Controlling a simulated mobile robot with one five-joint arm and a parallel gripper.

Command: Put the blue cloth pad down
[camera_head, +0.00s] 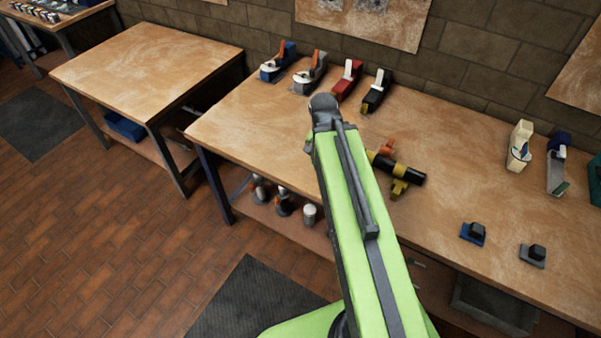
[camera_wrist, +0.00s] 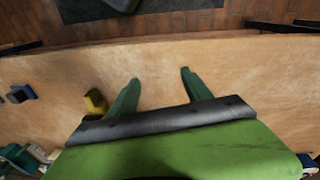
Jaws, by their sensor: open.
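A small blue pad (camera_head: 473,233) with a dark block on top sits on the right part of the workbench (camera_head: 450,130), near its front edge. It looks like the blue cloth pad, though I cannot tell its material. A blue and dark piece at the left of the wrist view (camera_wrist: 20,93) may be the same pad. My gripper (camera_wrist: 160,76) is open and empty over bare wood, with its two green fingers apart. In the head view my arm hides the gripper.
A black cylinder with yellow bands (camera_head: 400,169) lies by my arm; a yellow piece (camera_wrist: 96,102) is beside the left finger. A similar grey pad (camera_head: 533,256) is right of the blue one. Several tools line the bench's back. A second table (camera_head: 145,70) stands left.

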